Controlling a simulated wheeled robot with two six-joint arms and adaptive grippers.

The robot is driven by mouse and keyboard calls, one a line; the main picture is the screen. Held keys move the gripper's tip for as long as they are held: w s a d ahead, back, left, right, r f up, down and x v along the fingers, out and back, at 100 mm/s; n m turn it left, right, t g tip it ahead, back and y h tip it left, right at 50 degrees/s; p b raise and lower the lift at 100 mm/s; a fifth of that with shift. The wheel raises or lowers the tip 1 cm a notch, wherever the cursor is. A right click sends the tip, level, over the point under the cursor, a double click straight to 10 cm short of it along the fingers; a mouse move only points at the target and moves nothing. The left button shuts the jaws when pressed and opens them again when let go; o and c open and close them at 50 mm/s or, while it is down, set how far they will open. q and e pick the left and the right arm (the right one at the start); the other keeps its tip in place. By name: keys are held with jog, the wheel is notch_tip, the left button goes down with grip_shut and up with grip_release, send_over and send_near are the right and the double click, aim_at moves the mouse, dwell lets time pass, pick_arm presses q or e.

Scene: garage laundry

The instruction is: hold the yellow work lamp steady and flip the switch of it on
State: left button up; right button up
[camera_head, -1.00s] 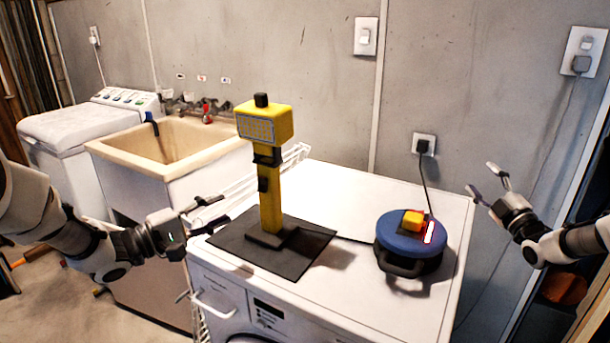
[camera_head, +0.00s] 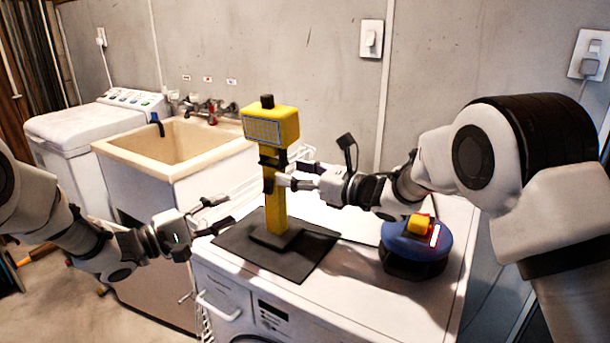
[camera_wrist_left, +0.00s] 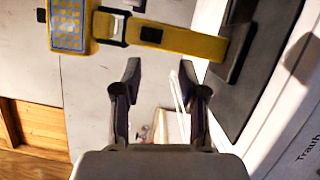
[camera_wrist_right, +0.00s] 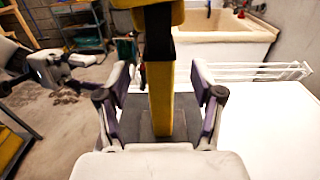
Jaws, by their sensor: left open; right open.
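The yellow work lamp (camera_head: 270,125) stands upright on its dark base on a dark mat (camera_head: 313,262) on the white washer. My right gripper (camera_head: 279,176) is open, with its fingers on either side of the lamp's post; the post also shows between them in the right wrist view (camera_wrist_right: 160,98). Whether a finger touches it I cannot tell. My left gripper (camera_head: 222,212) is open and empty, left of the post and apart from it. In the left wrist view the lamp lies sideways ahead of the fingers, with a black switch (camera_wrist_left: 151,35) on its post.
A blue round device (camera_head: 415,240) with a yellow top and a red light sits on the washer (camera_head: 400,300), below my right arm. A beige sink (camera_head: 175,150) stands behind left. A white wire rack (camera_wrist_right: 262,71) is beside the washer top.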

aim_at(282, 170)
jog(key=x, duration=0.5)
jog(key=shift+w+a, duration=0.25)
jog(key=shift+a, duration=0.05)
